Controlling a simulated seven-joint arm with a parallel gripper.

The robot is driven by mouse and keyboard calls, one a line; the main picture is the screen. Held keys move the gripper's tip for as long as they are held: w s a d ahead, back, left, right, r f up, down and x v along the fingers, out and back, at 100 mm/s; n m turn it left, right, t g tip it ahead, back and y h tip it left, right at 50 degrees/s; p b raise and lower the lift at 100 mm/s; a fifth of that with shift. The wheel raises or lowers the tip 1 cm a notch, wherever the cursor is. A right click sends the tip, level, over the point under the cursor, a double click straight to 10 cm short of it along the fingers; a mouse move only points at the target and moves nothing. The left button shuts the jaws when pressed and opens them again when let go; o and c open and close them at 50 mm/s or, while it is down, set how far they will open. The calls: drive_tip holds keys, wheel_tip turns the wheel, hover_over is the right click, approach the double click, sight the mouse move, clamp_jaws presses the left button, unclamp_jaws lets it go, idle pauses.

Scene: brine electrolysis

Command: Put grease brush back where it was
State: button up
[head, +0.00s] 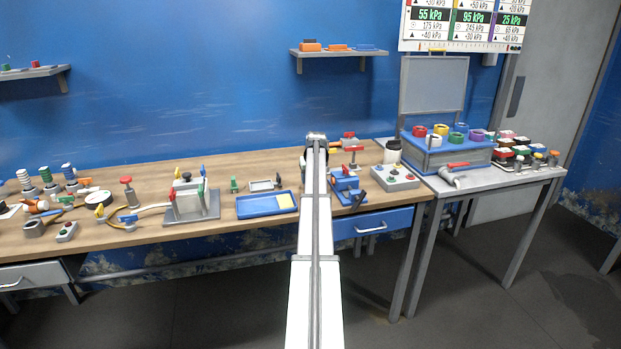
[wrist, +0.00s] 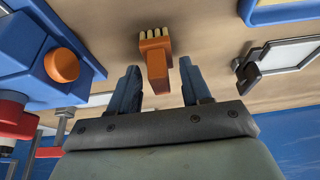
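The grease brush (wrist: 155,55) has an orange handle and pale bristles. It shows in the wrist view between and just beyond my fingertips, its bristles pointing to the top of the picture. My gripper (wrist: 158,78) is open, with one blue finger on each side of the handle. Gaps show between the handle and both fingers. I cannot tell whether the brush rests flat on the wooden bench (wrist: 205,35). In the head view my own arm hides the brush and the fingertips.
A blue device with an orange knob (wrist: 62,65) stands close on the left in the wrist view. A framed plate with a dark clamp (wrist: 250,72) lies on the right. In the head view a blue tray (head: 250,210) lies left of my arm and a grey control box (head: 398,180) right.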

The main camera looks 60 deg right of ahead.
drive_tip(key=shift+o, duration=0.8)
drive_tip(key=shift+r, duration=0.2)
drive_tip(key=v, duration=1.2)
drive_tip(key=shift+c, duration=0.3)
